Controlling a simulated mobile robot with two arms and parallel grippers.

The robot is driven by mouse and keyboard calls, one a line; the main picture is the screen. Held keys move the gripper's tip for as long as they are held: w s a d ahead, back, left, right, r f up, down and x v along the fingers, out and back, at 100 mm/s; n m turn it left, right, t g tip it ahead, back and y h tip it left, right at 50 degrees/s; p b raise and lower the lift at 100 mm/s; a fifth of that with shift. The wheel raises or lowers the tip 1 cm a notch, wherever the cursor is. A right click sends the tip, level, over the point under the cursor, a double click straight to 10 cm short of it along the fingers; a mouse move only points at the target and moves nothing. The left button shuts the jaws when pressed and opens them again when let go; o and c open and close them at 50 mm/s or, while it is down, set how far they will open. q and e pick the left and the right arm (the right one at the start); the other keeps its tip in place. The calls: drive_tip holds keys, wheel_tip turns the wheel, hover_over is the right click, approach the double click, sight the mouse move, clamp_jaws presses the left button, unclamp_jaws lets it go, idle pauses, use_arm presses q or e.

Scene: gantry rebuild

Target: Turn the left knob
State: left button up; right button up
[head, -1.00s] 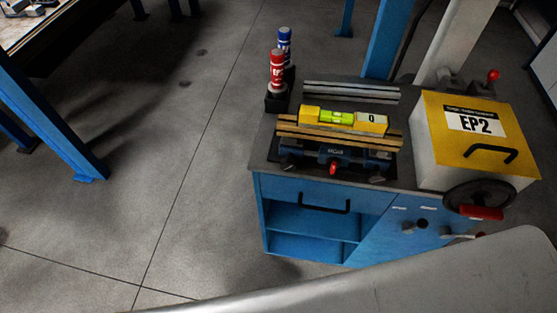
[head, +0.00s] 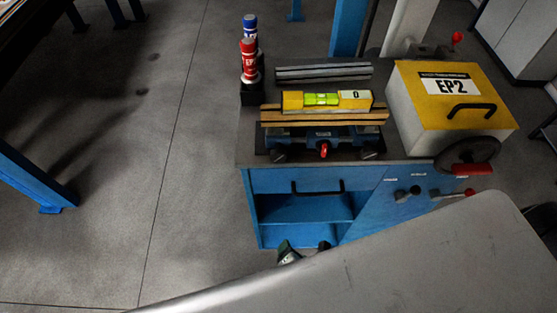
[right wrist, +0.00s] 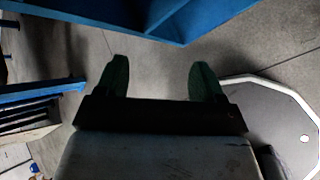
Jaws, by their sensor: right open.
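The left knob (head: 401,196) is a small dark knob on the blue front panel of the cabinet, below the yellow EP2 box. Another dark knob (head: 415,190) sits close to its right, and a lever with a red tip (head: 450,195) is farther right. The exact angle of the left knob is too small to tell. My right gripper (head: 306,249) shows only its fingertips above my grey body part, low and left of the knobs, apart from them. In the right wrist view the right gripper (right wrist: 160,75) is open and empty. My left gripper is not in view.
The blue cabinet (head: 380,215) has an open shelf at left and a drawer handle. On its top stand a yellow level (head: 355,100), a red bottle (head: 248,62) and the EP2 box (head: 440,115). A handwheel (head: 467,153) juts out above the lever.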

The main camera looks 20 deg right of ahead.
drive_tip(key=w+a+r+n+t+h, duration=0.15)
drive_tip(key=w+r+n+t, duration=0.3)
drive_tip(key=r, duration=0.75)
drive_tip(key=n+t+h, duration=0.2)
drive_tip(key=n+t, duration=0.2)
approach(279, 158)
drive_tip(key=p+x, duration=0.1)
drive_tip(key=x, duration=0.8)
drive_tip(key=shift+w+r+p, duration=0.1)
drive_tip(key=shift+p, duration=0.25)
drive_tip(key=shift+c, duration=0.2)
